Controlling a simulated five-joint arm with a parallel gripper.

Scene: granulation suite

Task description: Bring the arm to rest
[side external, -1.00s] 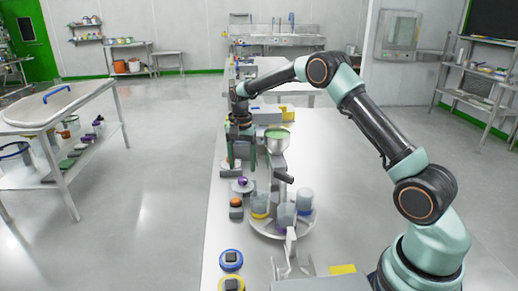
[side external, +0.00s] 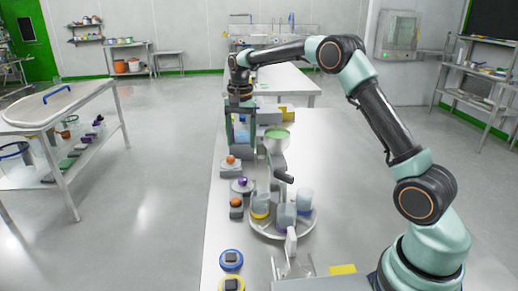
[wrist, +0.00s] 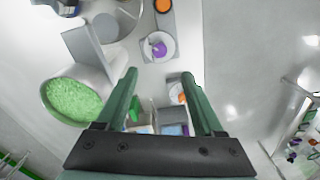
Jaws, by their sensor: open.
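My gripper (side external: 241,143) hangs pointing down over the far left part of the white bench (side external: 345,150). In the wrist view its two green fingers (wrist: 160,82) are spread apart with nothing held between them. Below and near it, an orange-topped item (side external: 231,160) stands on a small grey base at the bench's left edge. Part of the bench behind the fingers is hidden in the side view.
A bowl of green granules (wrist: 75,98) stands close beside the fingers and also shows in the side view (side external: 277,133). A purple-topped item (wrist: 158,48) sits on a white disc. A round tray (side external: 272,231) of beakers stands nearer. The bench's right side is clear.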

